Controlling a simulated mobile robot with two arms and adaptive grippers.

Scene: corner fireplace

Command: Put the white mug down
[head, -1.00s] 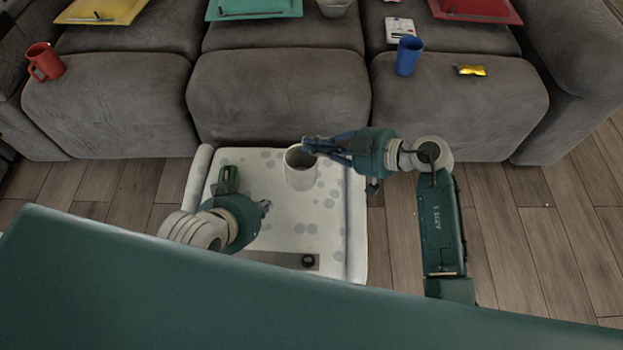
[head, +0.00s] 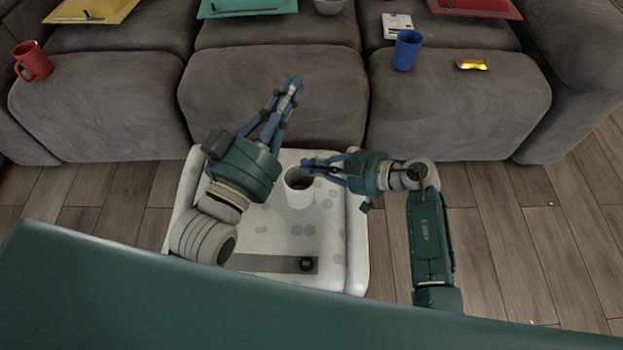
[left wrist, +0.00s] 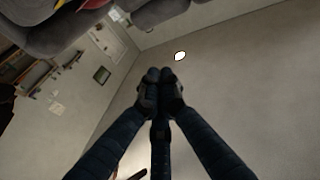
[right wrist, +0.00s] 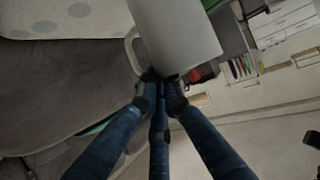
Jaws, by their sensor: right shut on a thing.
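The white mug (head: 299,194) is upright over the pale, grey-spotted padded seat (head: 330,235) in the head view. I cannot tell whether its base touches the seat. My right gripper (head: 306,166) reaches it from the right and is shut on it near the rim. In the right wrist view the mug (right wrist: 178,38) fills the top middle, its handle at the left by the fingertips (right wrist: 161,78). My left gripper (head: 293,84) points towards the sofa, beyond the mug, and looks shut and empty; the left wrist view also shows its fingertips (left wrist: 160,78) together.
The grey sofa (head: 280,105) stands behind the seat. On it are a red mug (head: 34,62), a blue cup (head: 407,50), a yellow shiny packet (head: 471,64) and coloured cushions or trays. A grey strip (head: 255,263) with a small dark thing lies on the seat's front.

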